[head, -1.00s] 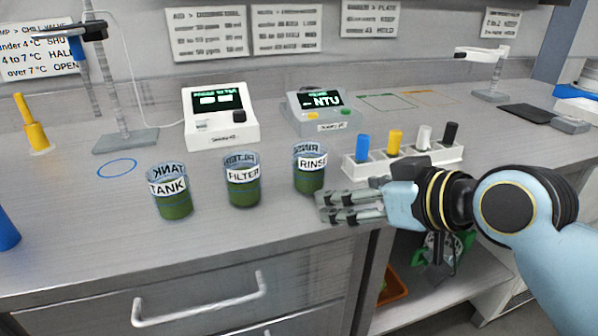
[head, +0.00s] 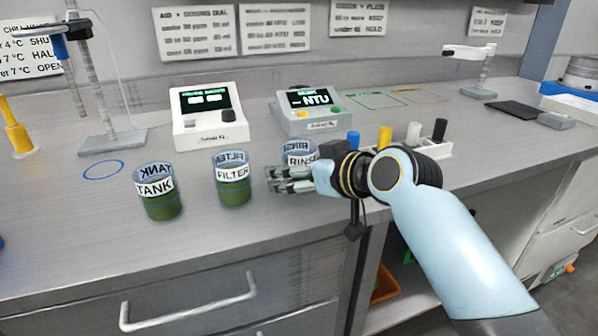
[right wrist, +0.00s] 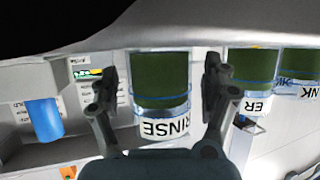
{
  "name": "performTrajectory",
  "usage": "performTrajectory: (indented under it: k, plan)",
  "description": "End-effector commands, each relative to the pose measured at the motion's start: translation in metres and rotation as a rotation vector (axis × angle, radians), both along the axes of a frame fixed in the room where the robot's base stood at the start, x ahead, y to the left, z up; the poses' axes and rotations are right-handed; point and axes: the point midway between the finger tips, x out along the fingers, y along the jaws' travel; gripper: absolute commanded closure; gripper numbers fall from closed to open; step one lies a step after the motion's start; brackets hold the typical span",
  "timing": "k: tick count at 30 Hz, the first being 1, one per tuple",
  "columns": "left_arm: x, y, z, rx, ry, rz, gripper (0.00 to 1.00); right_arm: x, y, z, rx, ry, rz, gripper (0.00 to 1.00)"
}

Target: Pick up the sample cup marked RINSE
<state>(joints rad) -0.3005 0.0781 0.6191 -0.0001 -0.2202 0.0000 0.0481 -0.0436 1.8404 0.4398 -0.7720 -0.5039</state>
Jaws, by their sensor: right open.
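The RINSE cup (head: 300,151), clear with a white label and green liquid, stands on the bench at the right end of a row of cups. My right gripper (head: 272,180) is in front of its lower part and hides it in the head view. In the right wrist view the RINSE cup (right wrist: 162,85) appears upside down between the two open fingers of my right gripper (right wrist: 160,82), with gaps on both sides. The TANK cup (head: 160,192) and FILTER cup (head: 233,180) stand to the left. My left gripper is not in view.
A rack (head: 432,150) with blue, yellow, white and black pegs stands right of the cup, partly behind my arm. A white meter (head: 208,128) and a grey NTU meter (head: 308,118) stand behind the cups. Bench space in front of the cups is clear.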

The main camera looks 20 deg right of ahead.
Motion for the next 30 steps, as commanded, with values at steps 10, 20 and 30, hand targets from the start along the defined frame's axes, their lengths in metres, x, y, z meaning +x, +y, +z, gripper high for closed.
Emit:
performTrajectory:
  k: [10, 20, 30]
  plan:
    - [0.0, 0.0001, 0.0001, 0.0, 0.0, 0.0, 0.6, 0.0003, 0.0001, -0.0003, 0.0, 0.001, 0.0, 0.37]
    - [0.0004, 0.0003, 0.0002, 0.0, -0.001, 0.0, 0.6, 0.0002, 0.0, -0.0003, 0.0, 0.001, 0.0, 0.8]
    - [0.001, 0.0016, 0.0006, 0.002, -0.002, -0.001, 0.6, 0.0003, -0.0001, 0.0014, 0.0, 0.0, 0.0, 0.81]
